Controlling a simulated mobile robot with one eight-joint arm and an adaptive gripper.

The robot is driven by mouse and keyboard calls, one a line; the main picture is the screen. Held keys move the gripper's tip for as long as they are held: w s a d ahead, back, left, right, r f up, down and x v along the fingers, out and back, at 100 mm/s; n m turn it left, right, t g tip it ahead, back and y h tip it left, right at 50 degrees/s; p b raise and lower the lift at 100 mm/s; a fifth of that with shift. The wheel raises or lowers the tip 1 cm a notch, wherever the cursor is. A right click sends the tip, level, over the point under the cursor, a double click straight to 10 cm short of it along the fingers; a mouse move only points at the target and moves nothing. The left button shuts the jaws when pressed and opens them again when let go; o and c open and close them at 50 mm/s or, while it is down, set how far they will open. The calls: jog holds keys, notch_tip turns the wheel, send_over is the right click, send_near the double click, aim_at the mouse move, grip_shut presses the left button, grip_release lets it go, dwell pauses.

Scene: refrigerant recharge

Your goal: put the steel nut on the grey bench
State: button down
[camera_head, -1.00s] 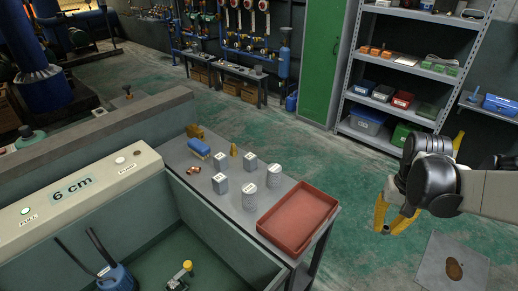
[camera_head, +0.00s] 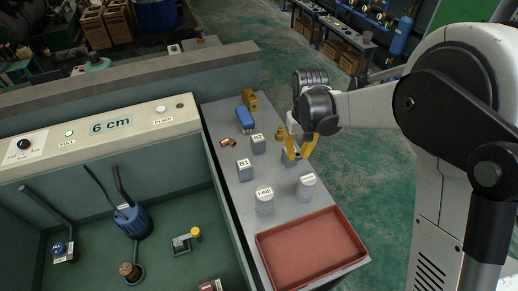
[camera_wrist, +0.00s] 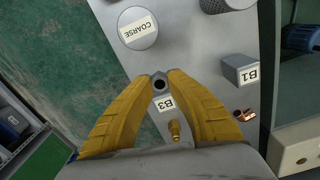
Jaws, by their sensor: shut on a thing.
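The bench top (camera_wrist: 195,50) lies below the fingers. I cannot tell how high the nut is above the bench or block. The nut is not clear in the head view.
Around the gripper stand block B1 (camera_head: 244,170), block B2 (camera_head: 258,144), the FINE cylinder (camera_head: 265,201) and the COARSE cylinder (camera_head: 306,187). A red tray (camera_head: 312,250) fills the bench's near end. A brass fitting (camera_wrist: 175,130) and copper piece (camera_wrist: 243,115) lie nearby.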

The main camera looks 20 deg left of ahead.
jog(key=a+f, duration=0.1)
jog(key=a, duration=0.2)
jog(key=b, duration=0.3)
send_over(284, 177)
jog(key=shift+n, duration=0.3)
notch_tip(284, 177, down, 6)
jog(key=shift+s+f, duration=0.1)
jog(key=shift+f, duration=0.05)
jog(key=shift+f+b, duration=0.4)
jog(key=shift+f, duration=1.4)
jog(key=shift+f, duration=0.2)
jog(key=c, duration=1.4)
grip_release()
jog(key=shift+r, duration=0.15)
